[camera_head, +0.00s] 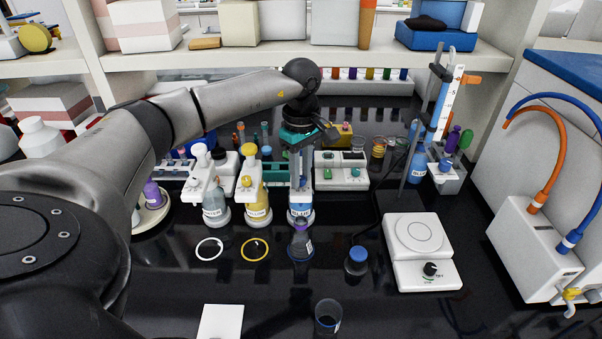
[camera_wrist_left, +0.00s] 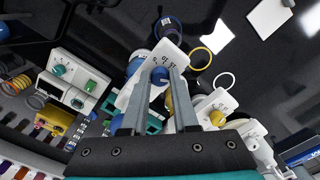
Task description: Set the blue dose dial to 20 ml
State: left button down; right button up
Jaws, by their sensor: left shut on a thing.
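The blue-labelled dispenser bottle (camera_head: 300,212) stands upright at the right end of a row of three dispensers. Its head is mostly hidden behind my left gripper (camera_head: 302,168), which reaches down onto it. In the left wrist view, the blue dose dial (camera_wrist_left: 160,74) sits on the white dispenser head (camera_wrist_left: 168,52), between the fingertips of my left gripper (camera_wrist_left: 159,80). The fingers are shut on the dial. Scale marks show on the white face, but I cannot read the dial's setting. My right gripper is in neither view.
A white-labelled dispenser (camera_head: 215,212) and a yellow one (camera_head: 257,210) stand close to the left. A small flask (camera_head: 301,247) stands just in front of the blue dispenser. A blue-capped bottle (camera_head: 357,261), a beaker (camera_head: 328,317) and a white stirrer-like device (camera_head: 421,252) occupy the front right.

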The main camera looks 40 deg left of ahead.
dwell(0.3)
pick_arm(q)
jog(key=c, duration=0.7)
grip_release()
notch_tip(320, 180, up, 15)
jog(key=shift+r, duration=0.15)
dwell(0.3)
